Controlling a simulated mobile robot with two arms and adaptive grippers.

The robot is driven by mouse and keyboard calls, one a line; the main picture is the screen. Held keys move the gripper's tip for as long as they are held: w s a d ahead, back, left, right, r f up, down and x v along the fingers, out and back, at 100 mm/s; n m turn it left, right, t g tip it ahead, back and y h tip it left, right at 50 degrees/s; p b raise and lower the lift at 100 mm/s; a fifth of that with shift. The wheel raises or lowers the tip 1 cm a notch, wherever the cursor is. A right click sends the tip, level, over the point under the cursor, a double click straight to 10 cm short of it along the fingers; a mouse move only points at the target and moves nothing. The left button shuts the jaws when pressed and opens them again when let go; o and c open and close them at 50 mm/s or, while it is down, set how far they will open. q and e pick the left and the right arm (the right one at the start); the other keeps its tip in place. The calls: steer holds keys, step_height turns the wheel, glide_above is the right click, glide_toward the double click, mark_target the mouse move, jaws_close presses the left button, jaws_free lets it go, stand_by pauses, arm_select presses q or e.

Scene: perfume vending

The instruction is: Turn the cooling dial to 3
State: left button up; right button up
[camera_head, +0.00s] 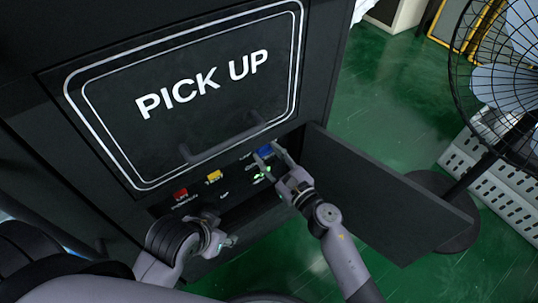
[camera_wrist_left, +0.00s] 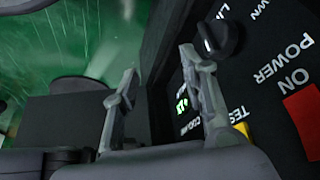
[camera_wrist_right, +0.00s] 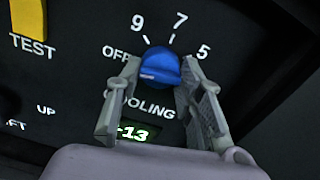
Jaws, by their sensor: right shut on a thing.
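The blue cooling dial (camera_wrist_right: 160,66) sits on the black control panel, between the fingers of my right gripper (camera_wrist_right: 160,95). The fingers are shut on its sides. Labels OFF, 9, 7 and 5 show around it; a 3 does not show. A green display (camera_wrist_right: 134,133) below it seems to read -13. I cannot tell exactly where the dial points. The head view shows the dial (camera_head: 264,151) and my right gripper (camera_head: 275,160) at the panel's right end. My left gripper (camera_wrist_left: 165,90) is open and empty, with its fingers apart, near the lower front of the panel.
A black LIFT knob (camera_wrist_left: 218,38), a red POWER switch (camera_head: 181,193) and a yellow TEST switch (camera_head: 214,176) are on the same panel. An open door flap (camera_head: 385,190) stands right of my right arm. The PICK UP door (camera_head: 200,110) is above. A fan (camera_head: 500,70) stands at right.

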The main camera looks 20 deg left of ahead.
steer(key=c, duration=0.4)
